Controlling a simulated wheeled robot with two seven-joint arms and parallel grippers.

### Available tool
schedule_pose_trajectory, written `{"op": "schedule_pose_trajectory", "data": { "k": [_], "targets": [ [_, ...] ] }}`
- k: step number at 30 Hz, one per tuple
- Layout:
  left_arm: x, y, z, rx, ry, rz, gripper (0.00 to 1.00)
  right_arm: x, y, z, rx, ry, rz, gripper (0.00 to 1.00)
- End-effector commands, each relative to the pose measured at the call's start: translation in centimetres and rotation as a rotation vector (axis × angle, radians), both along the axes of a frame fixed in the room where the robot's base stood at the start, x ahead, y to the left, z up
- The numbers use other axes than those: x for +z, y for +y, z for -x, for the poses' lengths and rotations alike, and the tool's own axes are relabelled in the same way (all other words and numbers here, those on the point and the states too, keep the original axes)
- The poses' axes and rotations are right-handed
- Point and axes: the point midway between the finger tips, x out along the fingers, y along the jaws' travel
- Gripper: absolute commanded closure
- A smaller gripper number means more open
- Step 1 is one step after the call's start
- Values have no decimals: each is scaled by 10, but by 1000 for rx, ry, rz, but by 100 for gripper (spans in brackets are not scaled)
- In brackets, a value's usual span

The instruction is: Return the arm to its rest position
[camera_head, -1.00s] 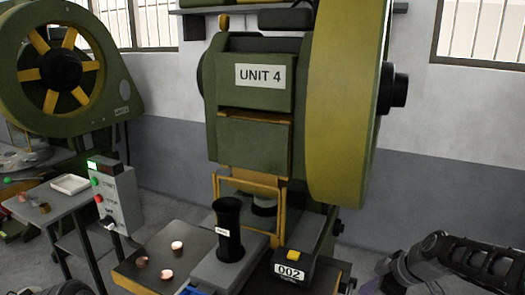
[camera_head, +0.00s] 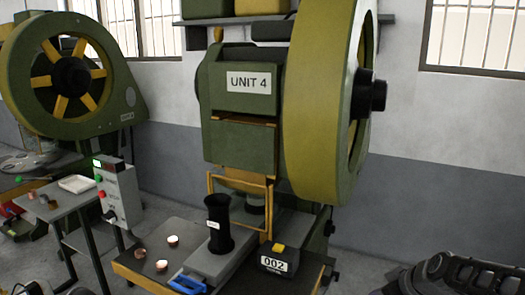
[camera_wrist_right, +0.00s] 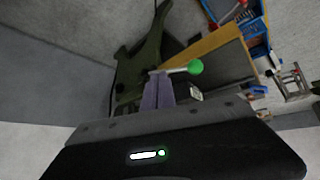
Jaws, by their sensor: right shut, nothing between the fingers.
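My right arm (camera_head: 450,276) shows at the bottom right corner of the head view, clear of the press. Its gripper is outside that view. My left gripper cannot be made out in the head view.
The green UNIT 4 press (camera_head: 245,140) stands in the middle, with a black cylinder (camera_head: 218,222) and a box marked 002 (camera_head: 275,262) at its base. A green-knobbed lever (camera_wrist_right: 194,67) shows beyond my right fingers.

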Motion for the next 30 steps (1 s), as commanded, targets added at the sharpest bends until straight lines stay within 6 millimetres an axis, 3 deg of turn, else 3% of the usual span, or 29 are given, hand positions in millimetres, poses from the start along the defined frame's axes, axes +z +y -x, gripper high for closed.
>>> {"op": "schedule_pose_trajectory", "data": {
  "k": [5,10,14,18,21,24,27,30],
  "targets": [
    [1,0,0,0,0,0,100,-52,13,4,-225,49,-120,100],
    [5,0,0,0,0,0,100,-134,55,33,-444,156,-266,100],
    [9,0,0,0,0,0,100,-205,106,89,-581,290,-364,100],
    [13,0,0,0,1,0,100,-262,160,170,-648,452,-406,100],
    [16,0,0,0,1,0,100,-285,187,225,-629,557,-390,100],
    [17,0,0,0,1,0,100,-298,204,268,-589,646,-361,100],
    [18,0,0,0,1,0,100,-305,214,292,-563,700,-342,100],
    [19,0,0,0,1,0,100,-308,219,300,-549,718,-334,100]
  ]
}}
